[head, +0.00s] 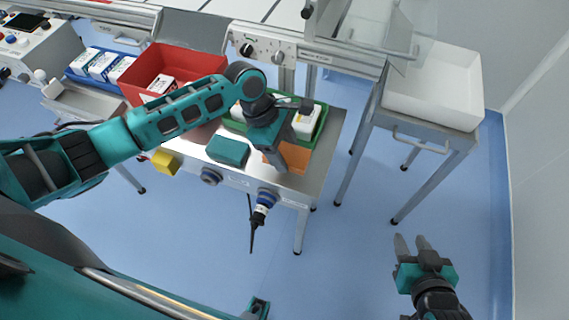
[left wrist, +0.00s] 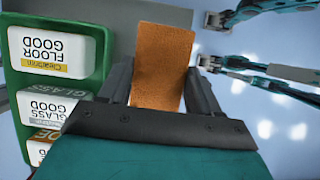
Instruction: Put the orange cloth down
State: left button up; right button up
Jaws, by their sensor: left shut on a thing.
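The orange cloth (head: 302,159) is in my left gripper (head: 286,163), over the right end of the steel table (head: 318,182). In the left wrist view the orange cloth (left wrist: 162,62) stands out flat between the two fingers of my left gripper (left wrist: 160,85), which is shut on it. I cannot tell whether the cloth touches the tabletop. My right gripper (head: 412,247) is empty, its fingers apart, low at the right over the floor.
A teal block (head: 228,151) lies left of the cloth. A red bin (head: 150,62) and a white tray (head: 435,85) stand further off.

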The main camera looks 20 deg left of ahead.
pick_arm(q)
notch_tip(320, 180, down, 5)
jog(key=shift+r+b, duration=0.1)
jog(key=shift+b, duration=0.5)
jog(key=shift+f, duration=0.35)
jog(key=o, duration=1)
jog(key=shift+f, duration=0.1)
